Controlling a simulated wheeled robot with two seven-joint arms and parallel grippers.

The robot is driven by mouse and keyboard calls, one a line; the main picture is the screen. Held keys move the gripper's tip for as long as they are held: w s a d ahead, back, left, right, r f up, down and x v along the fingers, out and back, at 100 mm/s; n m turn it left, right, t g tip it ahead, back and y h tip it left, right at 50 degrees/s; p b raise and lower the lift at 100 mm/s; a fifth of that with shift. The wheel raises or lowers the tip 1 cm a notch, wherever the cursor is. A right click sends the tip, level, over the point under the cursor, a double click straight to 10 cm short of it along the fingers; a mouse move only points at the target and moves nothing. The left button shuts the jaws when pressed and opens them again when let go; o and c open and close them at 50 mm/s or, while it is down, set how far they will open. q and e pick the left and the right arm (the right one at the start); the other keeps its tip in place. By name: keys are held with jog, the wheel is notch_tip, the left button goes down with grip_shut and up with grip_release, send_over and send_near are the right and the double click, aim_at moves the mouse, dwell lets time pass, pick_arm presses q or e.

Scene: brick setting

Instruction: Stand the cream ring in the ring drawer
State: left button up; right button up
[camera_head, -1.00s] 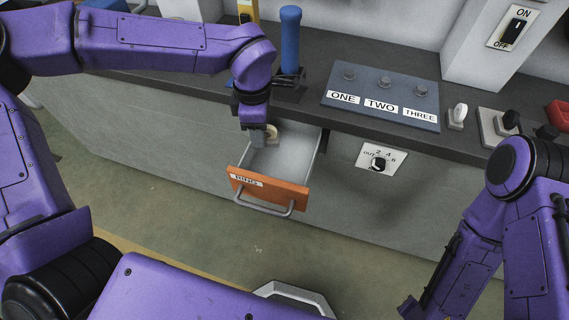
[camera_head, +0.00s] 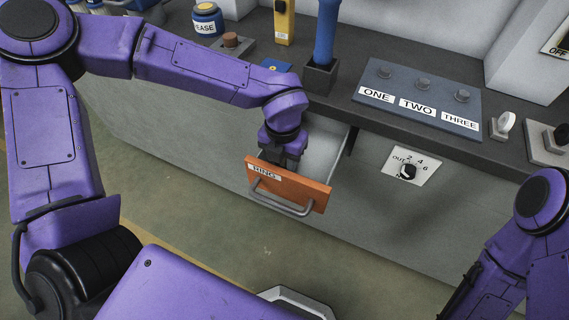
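The ring drawer (camera_head: 316,197) stands open from the grey cabinet, with an orange front, a grey handle and a label reading RING. My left gripper (camera_head: 282,152) points down into the drawer, just behind its front panel. Its fingertips are hidden by the arm and the front, so I cannot see whether it is open or shut. The cream ring is not visible now; a cream round piece showed inside the drawer beside the gripper a second ago. My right arm is at the lower right, with its gripper out of view.
A blue panel (camera_head: 400,90) labelled ONE, TWO, THREE lies on the dark counter. A blue post (camera_head: 326,35) stands in a dark holder behind the drawer. A white switch-like piece (camera_head: 503,125) sits to the right. A dial (camera_head: 408,171) is on the cabinet face.

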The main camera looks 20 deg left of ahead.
pick_arm(q)
jog(key=shift+f, duration=0.75)
jog(key=shift+f, duration=0.15)
jog(key=o, duration=1)
jog(key=shift+o, duration=0.2)
notch_tip(320, 180, up, 12)
jog(key=shift+r+p, duration=0.2)
jog(key=shift+p, duration=0.5)
